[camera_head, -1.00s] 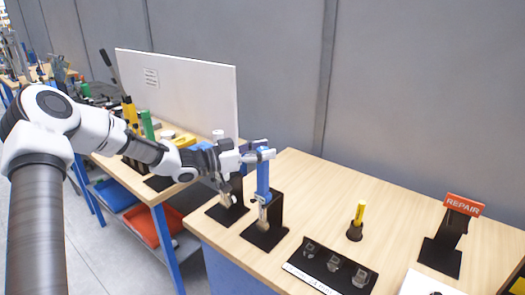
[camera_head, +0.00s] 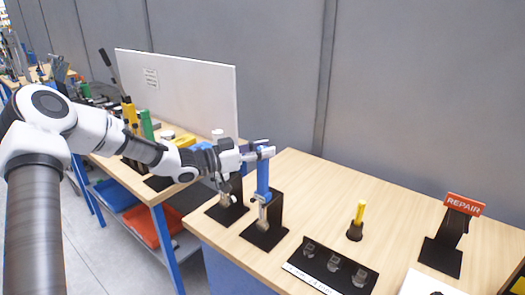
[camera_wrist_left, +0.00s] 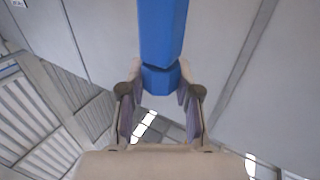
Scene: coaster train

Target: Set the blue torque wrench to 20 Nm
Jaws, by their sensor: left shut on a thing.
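The blue torque wrench (camera_head: 263,182) stands upright in a black stand (camera_head: 268,232) near the left end of the wooden table. My left gripper (camera_head: 268,152) is shut on the top end of its blue handle. In the left wrist view, the blue handle (camera_wrist_left: 162,35) comes down between the two fingers of the gripper (camera_wrist_left: 160,100), which touch it on both sides. Any scale or setting on the wrench is too small to read. My right gripper is not in view.
A second black stand (camera_head: 228,208) is just left of the wrench. A yellow-handled tool (camera_head: 359,213), a black tray (camera_head: 312,262) with small blocks and a red REPAIR sign (camera_head: 464,204) are to the right. The table behind the wrench is clear.

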